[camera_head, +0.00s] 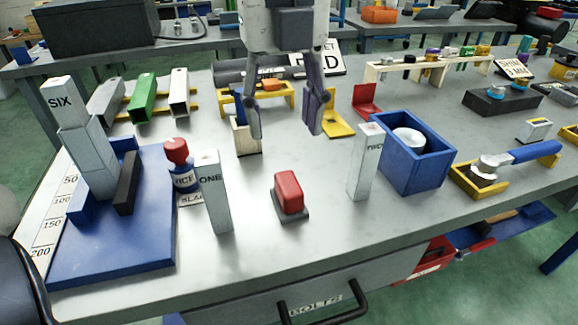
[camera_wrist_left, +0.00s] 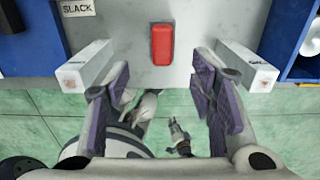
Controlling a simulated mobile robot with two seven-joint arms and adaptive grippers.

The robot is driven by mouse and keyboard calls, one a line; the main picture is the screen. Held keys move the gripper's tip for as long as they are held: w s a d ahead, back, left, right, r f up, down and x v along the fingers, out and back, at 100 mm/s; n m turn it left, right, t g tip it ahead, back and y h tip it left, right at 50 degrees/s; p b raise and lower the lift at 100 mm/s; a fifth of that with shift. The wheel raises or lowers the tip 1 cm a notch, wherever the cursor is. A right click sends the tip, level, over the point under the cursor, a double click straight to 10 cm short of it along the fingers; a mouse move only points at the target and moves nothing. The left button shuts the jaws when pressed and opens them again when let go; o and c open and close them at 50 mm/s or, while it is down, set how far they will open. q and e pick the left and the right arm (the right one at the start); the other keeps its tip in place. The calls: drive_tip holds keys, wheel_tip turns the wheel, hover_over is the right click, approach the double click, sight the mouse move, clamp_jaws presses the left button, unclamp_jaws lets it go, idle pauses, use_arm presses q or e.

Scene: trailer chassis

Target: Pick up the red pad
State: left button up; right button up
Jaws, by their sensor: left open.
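The red pad (camera_head: 288,188) is a small red block with rounded edges. It sits on a dark grey base (camera_head: 293,215) near the front edge of the workbench, between the white ONE post and another white post. My left gripper (camera_head: 284,132) is open and empty, with its fingers pointing down above the bench, behind and higher than the pad in the head view. In the left wrist view the red pad (camera_wrist_left: 162,44) lies near the top centre, beyond the gap between the open fingers (camera_wrist_left: 160,95). I do not make out my right gripper.
The white ONE post (camera_head: 216,195) stands left of the pad and a second white post (camera_head: 366,165) stands right of it. A blue open box (camera_head: 432,168) is farther right. A red-capped bottle (camera_head: 184,175) and a blue board (camera_head: 125,240) are left.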

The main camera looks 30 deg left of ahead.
use_arm(q)
drive_tip(key=b, duration=0.1)
hover_over(289, 183)
drive_tip(key=f, duration=0.6)
drive_tip(key=shift+s+a, duration=0.15)
drive_tip(key=shift+s, duration=0.15)
drive_tip(key=shift+w+f, duration=0.1)
drive_tip(key=shift+f, duration=0.5)
drive_tip(key=f, duration=0.1)
drive_tip(key=f+b, duration=0.1)
drive_tip(key=f, duration=0.1)
drive_tip(key=f+b, duration=0.1)
drive_tip(key=f, duration=0.1)
drive_tip(key=shift+w, duration=0.25)
drive_tip(key=shift+r, duration=0.25)
drive_tip(key=shift+c, duration=0.5)
clamp_jaws()
use_arm(e)
drive_tip(key=shift+g, duration=0.7)
drive_tip(key=s+f, duration=0.3)
drive_tip(key=s, duration=0.1)
drive_tip(key=shift+s+d+f, duration=0.15)
drive_tip(key=shift+d+f, duration=0.05)
drive_tip(key=shift+f, duration=0.15)
